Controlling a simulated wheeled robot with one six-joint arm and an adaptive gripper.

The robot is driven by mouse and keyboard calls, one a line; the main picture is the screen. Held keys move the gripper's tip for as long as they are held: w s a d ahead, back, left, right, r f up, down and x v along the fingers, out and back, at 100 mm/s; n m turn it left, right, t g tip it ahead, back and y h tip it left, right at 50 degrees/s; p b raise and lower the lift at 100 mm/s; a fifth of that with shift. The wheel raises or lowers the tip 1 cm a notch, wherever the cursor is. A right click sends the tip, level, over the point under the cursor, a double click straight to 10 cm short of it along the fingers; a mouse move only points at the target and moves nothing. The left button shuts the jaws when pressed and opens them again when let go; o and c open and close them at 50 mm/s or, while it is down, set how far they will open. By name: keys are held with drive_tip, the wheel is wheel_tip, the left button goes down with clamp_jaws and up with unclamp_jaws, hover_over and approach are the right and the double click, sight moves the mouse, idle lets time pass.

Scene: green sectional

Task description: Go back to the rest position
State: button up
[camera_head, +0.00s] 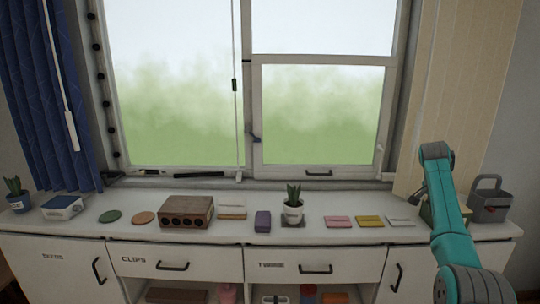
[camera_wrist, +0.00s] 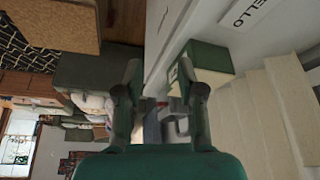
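My gripper (camera_wrist: 159,75) shows in the wrist view with its two dark fingers apart and nothing held between them. In the head view this green box (camera_head: 427,214) is partly hidden behind my arm.
The white sideboard (camera_head: 340,236) runs under the window. A grey caddy (camera_head: 489,202) stands at its right end, close to my arm. A potted plant (camera_head: 293,207), a brown wooden block with holes (camera_head: 186,211) and coloured pads (camera_head: 369,221) stand along the top.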

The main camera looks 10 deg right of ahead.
drive_tip(key=a+f+n+t, duration=0.1)
drive_tip(key=a+f+n, duration=0.1)
drive_tip(key=a+f, duration=0.5)
drive_tip(key=a+f+n+t, duration=0.1)
drive_tip(key=a+f, duration=0.1)
drive_tip(key=f, duration=1)
drive_tip(key=a+f+n+t, duration=0.1)
drive_tip(key=a+f+n, duration=0.1)
drive_tip(key=a+f, duration=0.5)
drive_tip(key=s+a+f+n+t, duration=0.4)
drive_tip(key=s+a+f, duration=1.2)
drive_tip(key=a+f, duration=0.15)
drive_tip(key=s+a+r+n+t+y, duration=0.15)
drive_tip(key=s+a, duration=0.45)
drive_tip(key=s, duration=0.6)
drive_tip(key=s+a+r+n+t+y, duration=0.1)
drive_tip(key=s+a+r+n+t, duration=0.15)
drive_tip(key=s+a, duration=0.7)
drive_tip(key=s+a+r+n+t+y, duration=0.2)
drive_tip(key=s+r+n+t, duration=0.1)
drive_tip(key=s+r, duration=1.7)
drive_tip(key=shift+r+n, duration=0.3)
drive_tip(key=shift+r, duration=0.55)
